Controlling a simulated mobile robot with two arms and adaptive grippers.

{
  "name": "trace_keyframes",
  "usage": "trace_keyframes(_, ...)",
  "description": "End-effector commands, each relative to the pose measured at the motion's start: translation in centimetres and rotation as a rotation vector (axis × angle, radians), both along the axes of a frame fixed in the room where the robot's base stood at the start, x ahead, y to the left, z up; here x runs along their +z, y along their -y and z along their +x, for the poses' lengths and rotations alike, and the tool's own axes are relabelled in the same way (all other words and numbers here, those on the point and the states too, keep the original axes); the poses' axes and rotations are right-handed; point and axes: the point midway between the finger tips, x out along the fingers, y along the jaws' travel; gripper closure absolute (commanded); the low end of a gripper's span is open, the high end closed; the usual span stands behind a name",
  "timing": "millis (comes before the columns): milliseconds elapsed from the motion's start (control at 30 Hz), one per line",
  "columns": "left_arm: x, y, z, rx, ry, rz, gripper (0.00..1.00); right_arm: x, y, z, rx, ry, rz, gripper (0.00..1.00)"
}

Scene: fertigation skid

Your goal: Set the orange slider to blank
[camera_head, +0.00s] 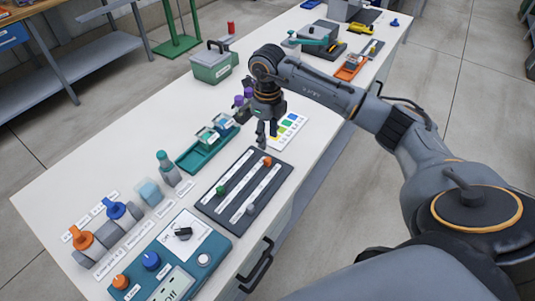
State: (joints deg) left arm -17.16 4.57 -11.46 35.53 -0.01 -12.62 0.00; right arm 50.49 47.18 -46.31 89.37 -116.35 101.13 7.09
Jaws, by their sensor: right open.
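The orange slider (267,161) is a small orange knob on a dark panel (212,207) with three pale, parallel tracks. It sits near the far end of what looks like the middle track. The scale markings are too small to read, so I cannot tell which one is blank. My right gripper (266,140) points down just beyond the orange slider, close to the panel's far end. It is open and holds nothing; I cannot tell whether a finger touches the knob. My left gripper is not in view.
The same panel carries a green knob (221,190) and a grey knob (250,209). A colour-patch card (292,124) lies beyond it, a teal tray (188,160) to its left. A teal control box (212,246) with dials stands nearer. The table's right edge is close.

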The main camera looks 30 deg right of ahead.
Motion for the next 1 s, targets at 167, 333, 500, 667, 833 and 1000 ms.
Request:
trace_keyframes(167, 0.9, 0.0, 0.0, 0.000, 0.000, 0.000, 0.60, -3.9, -0.1, -0.1, 0.000, -0.004, 0.002, 0.58)
trace_keyframes(333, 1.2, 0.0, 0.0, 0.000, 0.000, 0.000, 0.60, -6.8, -0.1, -0.1, 0.001, -0.002, 0.002, 0.58)
trace_keyframes(500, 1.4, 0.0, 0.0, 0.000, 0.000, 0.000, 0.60, -8.5, -0.1, 0.0, 0.001, 0.000, 0.002, 0.58)
trace_keyframes(667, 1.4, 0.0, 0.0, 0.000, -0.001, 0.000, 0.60, -9.0, -0.1, 0.0, 0.002, 0.001, 0.002, 0.58)
trace_keyframes(833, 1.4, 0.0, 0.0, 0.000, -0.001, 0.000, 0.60, -9.0, -0.1, 0.0, 0.002, 0.001, 0.002, 0.58)
trace_keyframes(1000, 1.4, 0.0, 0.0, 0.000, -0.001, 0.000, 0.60, -9.0, -0.1, 0.0, 0.002, 0.001, 0.002, 0.87)
